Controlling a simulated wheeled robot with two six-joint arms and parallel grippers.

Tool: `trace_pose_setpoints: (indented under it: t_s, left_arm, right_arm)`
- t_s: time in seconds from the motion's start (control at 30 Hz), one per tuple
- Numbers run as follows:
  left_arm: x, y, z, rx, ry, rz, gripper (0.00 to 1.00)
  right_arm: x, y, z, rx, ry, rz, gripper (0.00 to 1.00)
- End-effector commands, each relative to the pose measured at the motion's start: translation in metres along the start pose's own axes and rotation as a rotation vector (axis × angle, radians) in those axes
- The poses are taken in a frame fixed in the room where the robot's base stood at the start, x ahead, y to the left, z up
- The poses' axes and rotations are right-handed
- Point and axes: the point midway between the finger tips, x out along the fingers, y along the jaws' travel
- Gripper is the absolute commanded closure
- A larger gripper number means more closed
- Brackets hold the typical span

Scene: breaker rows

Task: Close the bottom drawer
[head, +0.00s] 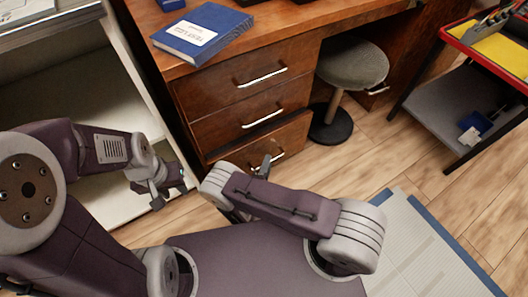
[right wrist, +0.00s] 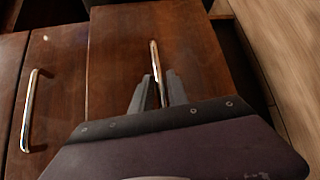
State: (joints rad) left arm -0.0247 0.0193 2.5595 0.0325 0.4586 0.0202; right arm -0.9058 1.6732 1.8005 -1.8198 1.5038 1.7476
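The bottom drawer (head: 296,138) of the wooden desk stands partly out, its front forward of the drawers above. It also shows in the right wrist view (right wrist: 110,60), with its metal handle (right wrist: 154,60) in the middle. My right gripper (right wrist: 158,92) is open at this handle, with a finger on each side of the handle's near end; I cannot tell whether they touch it. In the head view my right gripper (head: 262,166) is partly hidden behind my arm. My left gripper (head: 170,189) appears open and empty, left of the desk, before the white shelf unit.
The middle drawer (head: 225,128) and top drawer (head: 215,88) look shut. A blue book (head: 203,32) lies on the desk. A round stool (head: 351,62) stands right of the drawers. A red-rimmed cart (head: 450,95) is at right.

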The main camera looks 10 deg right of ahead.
Motion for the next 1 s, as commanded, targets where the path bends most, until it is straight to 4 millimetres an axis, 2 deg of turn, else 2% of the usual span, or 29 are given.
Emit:
trace_pose_setpoints:
  t_s: [0.37, 0.43, 0.47, 1.0]
  left_arm:
    - [-0.0001, 0.0000, 0.0003, 0.000, -0.001, 0.000, 0.64]
    - [-0.0001, 0.0000, 0.0003, 0.000, -0.001, 0.000, 0.64]
    - [-0.0001, 0.0000, 0.0003, 0.000, -0.001, 0.000, 0.64]
    - [0.0000, 0.0000, 0.0002, 0.000, 0.000, 0.000, 0.64]
  right_arm:
    - [0.0006, -0.0019, 0.0057, 0.000, 0.003, 0.001, 0.80]
    - [0.0006, -0.0019, 0.0056, 0.000, 0.003, 0.001, 0.97]
    - [0.0006, -0.0019, 0.0056, 0.000, 0.003, 0.001, 1.00]
    - [0.0006, -0.0021, 0.0054, 0.000, 0.003, 0.000, 1.00]
